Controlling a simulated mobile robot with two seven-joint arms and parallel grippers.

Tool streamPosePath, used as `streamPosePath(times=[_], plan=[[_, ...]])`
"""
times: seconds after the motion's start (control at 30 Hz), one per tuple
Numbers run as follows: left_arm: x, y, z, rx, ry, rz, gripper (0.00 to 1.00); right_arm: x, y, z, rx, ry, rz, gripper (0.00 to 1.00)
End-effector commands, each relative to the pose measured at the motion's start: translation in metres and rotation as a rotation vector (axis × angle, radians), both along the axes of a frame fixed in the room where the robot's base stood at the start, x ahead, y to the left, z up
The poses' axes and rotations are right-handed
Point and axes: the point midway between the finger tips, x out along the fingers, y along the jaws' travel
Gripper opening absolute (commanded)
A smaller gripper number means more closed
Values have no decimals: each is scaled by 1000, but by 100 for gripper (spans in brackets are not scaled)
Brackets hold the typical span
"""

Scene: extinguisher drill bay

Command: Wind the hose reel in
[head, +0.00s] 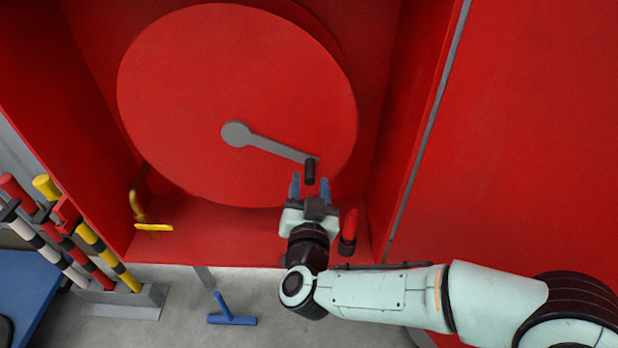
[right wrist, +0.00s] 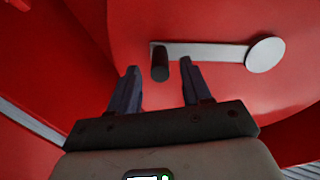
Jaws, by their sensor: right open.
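The hose reel (head: 190,90) is a large red disc inside a red cabinet. Its grey crank arm (head: 275,149) runs from the hub to the lower right and ends in a dark handle (head: 310,172). My right gripper (head: 310,183) is open, its blue fingertips just below the handle. In the right wrist view the handle (right wrist: 160,66) stands between and slightly beyond the two open fingers (right wrist: 158,80); I cannot tell whether either touches it. The crank arm (right wrist: 205,51) also shows there. My left gripper is out of view.
A yellow lever or valve (head: 153,227) is at the cabinet's lower left. A red and black nozzle-like piece (head: 348,232) stands right of my gripper. Striped poles in a grey stand (head: 125,300) are at left, and a blue T-shaped tool (head: 232,319) is on the floor.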

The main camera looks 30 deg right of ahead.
Motion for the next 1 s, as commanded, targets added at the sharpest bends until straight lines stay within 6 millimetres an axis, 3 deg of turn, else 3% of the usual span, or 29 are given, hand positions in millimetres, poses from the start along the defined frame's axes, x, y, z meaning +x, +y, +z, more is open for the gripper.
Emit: streamPosePath(times=[0.2, 0.57, 0.6, 0.73, 1.0], plan=[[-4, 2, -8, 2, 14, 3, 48, 23, -14, -1, 1, 1, 0, 48], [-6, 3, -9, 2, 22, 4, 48, 27, -17, 0, 0, 0, 0, 48], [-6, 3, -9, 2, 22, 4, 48, 27, -17, 0, 0, 0, 0, 42], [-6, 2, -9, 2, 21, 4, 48, 27, -17, 0, 0, 0, 0, 0], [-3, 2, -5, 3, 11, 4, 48, 27, -18, 2, -5, 4, 0, 0]])
